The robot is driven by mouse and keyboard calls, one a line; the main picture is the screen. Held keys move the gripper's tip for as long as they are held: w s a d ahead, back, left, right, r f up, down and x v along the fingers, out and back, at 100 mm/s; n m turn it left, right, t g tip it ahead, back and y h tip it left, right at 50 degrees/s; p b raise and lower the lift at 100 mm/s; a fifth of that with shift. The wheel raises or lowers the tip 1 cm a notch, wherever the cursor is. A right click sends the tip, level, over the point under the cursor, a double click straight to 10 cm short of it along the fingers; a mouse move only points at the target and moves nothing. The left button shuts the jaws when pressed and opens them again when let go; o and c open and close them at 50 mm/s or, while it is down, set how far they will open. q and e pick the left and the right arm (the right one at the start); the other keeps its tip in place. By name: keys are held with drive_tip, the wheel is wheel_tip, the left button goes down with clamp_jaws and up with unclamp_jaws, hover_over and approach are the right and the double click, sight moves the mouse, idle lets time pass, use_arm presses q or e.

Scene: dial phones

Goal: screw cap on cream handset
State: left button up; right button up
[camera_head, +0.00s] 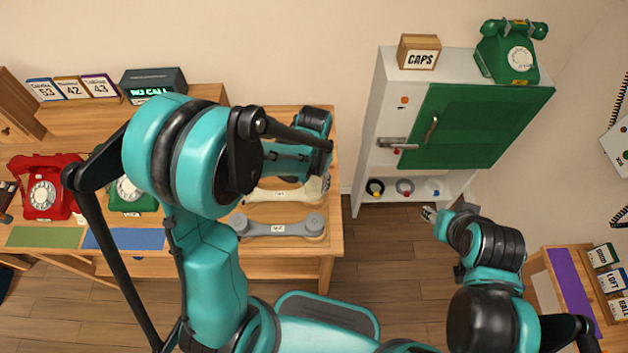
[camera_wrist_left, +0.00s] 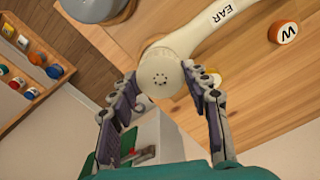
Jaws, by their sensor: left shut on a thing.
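The cream handset (camera_head: 280,193) lies on the wooden bench, with the grey handset (camera_head: 285,226) in front of it. In the left wrist view the cream handset (camera_wrist_left: 213,28) carries the label EAR, and a round cream cap (camera_wrist_left: 160,78) with small holes sits at its near end. My left gripper (camera_wrist_left: 160,70) has its fingers on both sides of this cap and is shut on it. I cannot tell how tightly the cap is seated. In the head view the left gripper (camera_head: 325,182) is at the handset's right end. My right gripper (camera_head: 430,213) is away from the bench; its jaws are unclear.
A red phone (camera_head: 47,190) and a green phone (camera_head: 133,194) stand on the bench to the left. A white cabinet (camera_head: 377,130) with a green door (camera_head: 465,125) stands to the right. Open floor separates bench and cabinet.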

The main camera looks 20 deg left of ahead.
use_arm(q)
drive_tip(key=shift+f, duration=0.2)
drive_tip(key=o, duration=0.9)
drive_tip(key=shift+o, duration=0.2)
drive_tip(key=shift+r, duration=0.1)
wheel_tip(320, 180, up, 12)
